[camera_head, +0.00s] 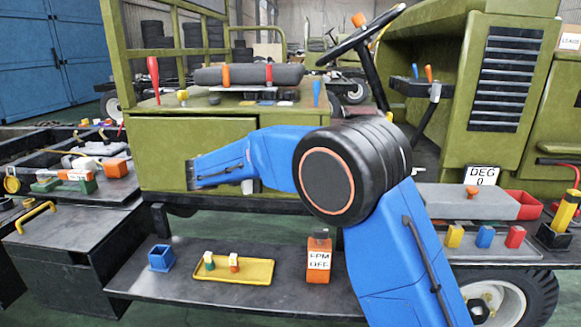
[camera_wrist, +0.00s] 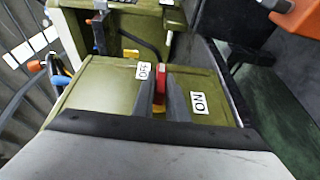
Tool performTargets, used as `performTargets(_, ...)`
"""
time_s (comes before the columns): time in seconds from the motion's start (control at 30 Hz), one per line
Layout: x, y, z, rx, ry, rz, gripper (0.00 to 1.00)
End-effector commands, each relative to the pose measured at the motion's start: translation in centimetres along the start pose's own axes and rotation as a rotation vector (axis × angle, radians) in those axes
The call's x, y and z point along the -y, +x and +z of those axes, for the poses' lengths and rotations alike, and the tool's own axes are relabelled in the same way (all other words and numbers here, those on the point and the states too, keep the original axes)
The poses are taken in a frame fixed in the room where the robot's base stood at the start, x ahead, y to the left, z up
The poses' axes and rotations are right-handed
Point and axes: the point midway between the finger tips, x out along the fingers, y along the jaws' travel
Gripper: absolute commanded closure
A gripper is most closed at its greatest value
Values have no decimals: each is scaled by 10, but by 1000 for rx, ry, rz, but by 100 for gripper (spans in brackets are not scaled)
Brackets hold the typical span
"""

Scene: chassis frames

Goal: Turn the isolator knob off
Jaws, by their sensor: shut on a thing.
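A red knob (camera_wrist: 160,84) stands on an olive-green panel (camera_wrist: 105,92) in the wrist view. My gripper (camera_wrist: 162,88) is shut on the knob, with one grey finger on each side of it. A white label that seems to read OFF (camera_wrist: 143,70) lies to the upper left of the knob. A white ON label (camera_wrist: 199,103) lies to its right. The knob's handle runs roughly up and down in the picture, between the two labels. Its base is partly hidden by the fingers. In the head view I cannot make out the knob or the gripper tips; my blue arm fills the middle.
A yellow tray (camera_head: 262,270) with small blocks, a blue cup (camera_head: 161,258) and an orange labelled box (camera_head: 318,262) stand on the low dark shelf. A steering wheel (camera_head: 362,35) rises behind my arm. Dark bars and an orange part (camera_wrist: 299,18) border the panel.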

Motion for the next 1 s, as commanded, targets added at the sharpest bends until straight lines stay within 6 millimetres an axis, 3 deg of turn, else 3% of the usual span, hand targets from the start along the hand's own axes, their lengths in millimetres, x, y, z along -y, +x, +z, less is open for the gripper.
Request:
performTargets(0.63, 0, 0, -1, -3, -18, 49, 100)
performTargets(0.67, 0, 0, -1, -3, -18, 49, 85)
performTargets(0.73, 0, 0, -1, -3, -19, 49, 69)
performTargets(1.0, 0, 0, 0, -1, -19, 48, 69)
